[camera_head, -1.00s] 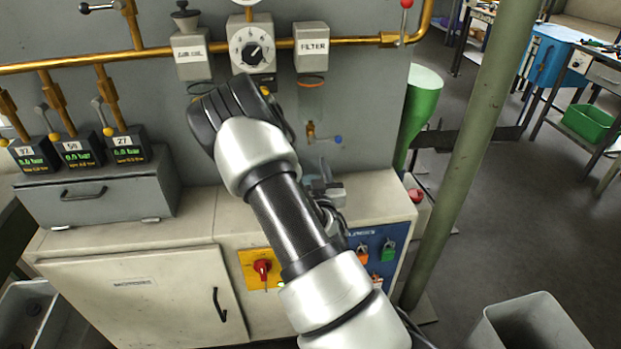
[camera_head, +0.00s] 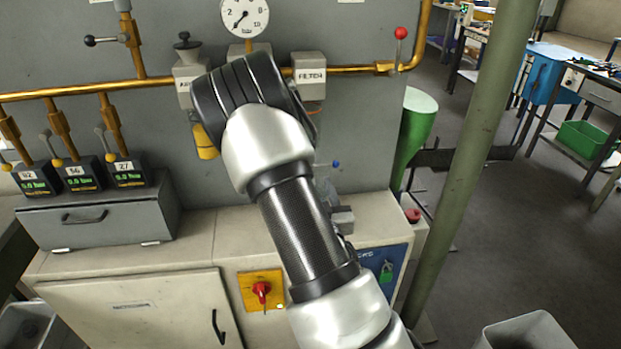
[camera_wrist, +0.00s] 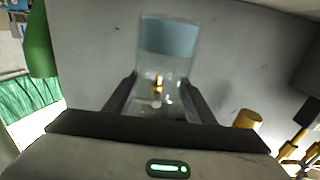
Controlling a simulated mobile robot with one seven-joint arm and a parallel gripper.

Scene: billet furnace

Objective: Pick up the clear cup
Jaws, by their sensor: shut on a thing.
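In the wrist view, the clear cup (camera_wrist: 168,62) is between the two dark fingers of my gripper (camera_wrist: 158,88). It is see-through, with a blue-grey band toward its far end, and a small brass fitting shows at its near part. My gripper is shut on the cup. In the head view, my arm hides the gripper and most or all of the cup, below the box marked FILTER (camera_head: 309,75). I cannot tell whether the cup is still joined to that box.
A yellow cup (camera_head: 207,142) hangs left of my wrist, beside the gauge (camera_head: 245,15) and brass pipe (camera_head: 355,68). Below are the cabinet top (camera_head: 375,215) and a grey drawer box (camera_head: 100,215). A green funnel-shaped thing (camera_head: 416,125) and a post (camera_head: 475,140) stand right.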

